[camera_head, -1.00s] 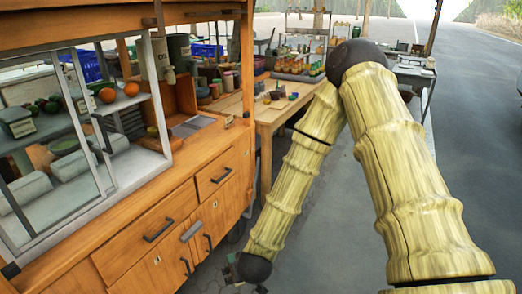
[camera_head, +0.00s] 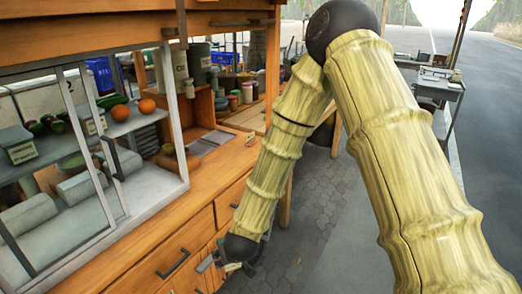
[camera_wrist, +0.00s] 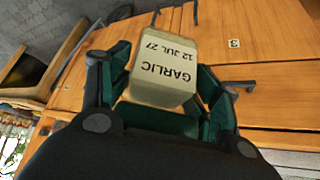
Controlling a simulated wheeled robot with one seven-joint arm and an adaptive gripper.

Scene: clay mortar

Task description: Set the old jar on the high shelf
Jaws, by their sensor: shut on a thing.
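My gripper (camera_wrist: 163,75) is shut on a pale, boxy jar (camera_wrist: 158,92) labelled "GARLIC 12 JUL 27", upside down in the wrist view. A green-lined finger lies on each side of it. In the head view my gripper (camera_head: 228,266) is low, in front of the wooden cart's drawers; the jar is too small to make out clearly there. The glass-fronted case has a high shelf (camera_head: 133,124) bearing oranges (camera_head: 120,111), dark green vegetables and a grey-green labelled container (camera_head: 18,146). Several pale grey-green containers (camera_head: 85,188) stand on the level below.
The wooden cart (camera_head: 150,255) has drawers and dark handles beside my gripper. Framed glass panes (camera_head: 95,140) front part of the case. The counter (camera_head: 215,165) holds a grey tray. Paving (camera_head: 315,205) lies open to the right.

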